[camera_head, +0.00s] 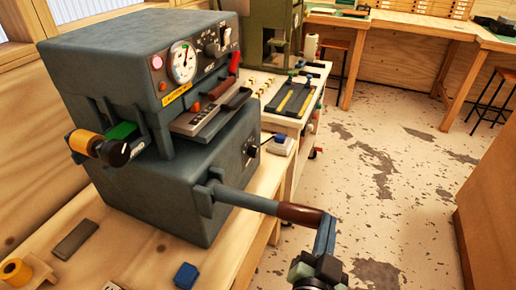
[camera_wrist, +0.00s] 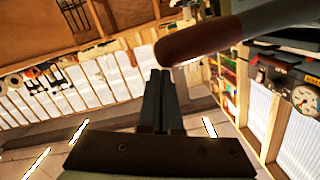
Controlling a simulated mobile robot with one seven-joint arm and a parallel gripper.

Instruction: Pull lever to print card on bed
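The grey foil press (camera_head: 160,110) stands on the wooden bench. Its lever (camera_head: 250,202) sticks out to the right from the lower front, nearly level, and ends in a brown handle (camera_head: 300,214). The bed (camera_head: 205,115) is at the front under the head; I cannot make out a card on it. My gripper (camera_head: 326,234) is at the free end of the handle. In the wrist view, its dark fingers (camera_wrist: 160,88) are together with nothing visible between them. The handle (camera_wrist: 195,42) passes just beyond their tips, very close; I cannot tell whether they touch.
A yellow foil roll (camera_head: 84,141) is mounted on the press's left side. A grey block (camera_head: 74,240), a blue block (camera_head: 186,275) and another yellow roll (camera_head: 15,271) lie on the bench. A side table (camera_head: 310,78) stands behind. The floor (camera_head: 400,170) to the right is open.

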